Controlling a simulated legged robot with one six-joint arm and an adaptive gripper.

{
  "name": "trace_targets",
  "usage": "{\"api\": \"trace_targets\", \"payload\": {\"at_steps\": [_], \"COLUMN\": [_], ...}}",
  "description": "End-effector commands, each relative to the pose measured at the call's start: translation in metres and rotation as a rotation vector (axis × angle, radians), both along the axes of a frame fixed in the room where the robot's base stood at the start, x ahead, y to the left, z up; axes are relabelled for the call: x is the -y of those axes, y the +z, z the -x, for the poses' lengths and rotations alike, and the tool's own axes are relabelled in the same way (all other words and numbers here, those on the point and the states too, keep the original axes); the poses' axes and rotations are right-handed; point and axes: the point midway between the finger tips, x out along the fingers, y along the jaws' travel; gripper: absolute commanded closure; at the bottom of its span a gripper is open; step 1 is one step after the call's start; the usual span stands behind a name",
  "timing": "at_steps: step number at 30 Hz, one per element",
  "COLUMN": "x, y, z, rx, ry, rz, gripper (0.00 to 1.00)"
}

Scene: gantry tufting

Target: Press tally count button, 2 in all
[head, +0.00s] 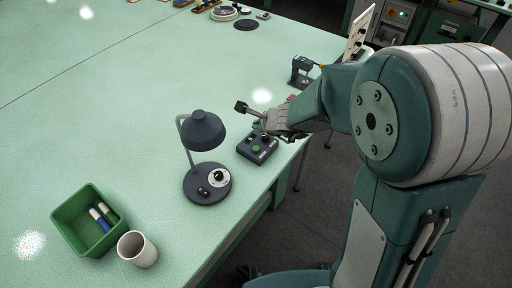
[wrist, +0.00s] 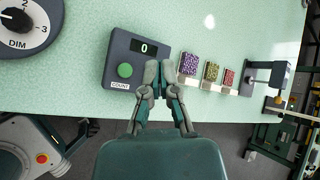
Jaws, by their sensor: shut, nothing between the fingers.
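The tally counter is a dark box (wrist: 112,56) with a round green button (wrist: 125,70) labelled COUNT and a display (wrist: 144,48) that reads 0. In the head view the dark box (head: 247,155) sits near the table's right edge, with its green button (head: 256,149) facing up. My gripper (wrist: 159,70) is shut and empty. In the wrist view its fingertips are to the right of the green button, over the box's right edge. In the head view my gripper (head: 268,122) is above and behind the box. Its height over the button is hard to tell.
A dark lamp (head: 207,132) with a DIM dial (wrist: 24,20) stands left of the counter. Purple, brown and red sample blocks (wrist: 212,72) lie to its right in the wrist view. A green bin (head: 66,216) and white cup (head: 137,250) stand front left.

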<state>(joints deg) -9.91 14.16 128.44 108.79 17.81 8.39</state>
Motion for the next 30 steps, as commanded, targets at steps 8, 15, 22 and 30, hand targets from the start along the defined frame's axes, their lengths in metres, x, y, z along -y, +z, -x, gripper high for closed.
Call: {"api": "trace_targets", "payload": {"at_steps": [8,15,22,30], "x": [0.0,-0.001,0.0,0.0], "y": [-0.032,-0.061,-0.077,-0.079], "z": [0.001,0.0,0.0,0.0], "rx": [-0.004,-0.003,-0.001,0.001], "ry": [-0.001,0.0,0.0,0.0], "rz": [0.001,0.0,0.001,0.002], "gripper": [1.0,1.0,1.0,1.0]}}
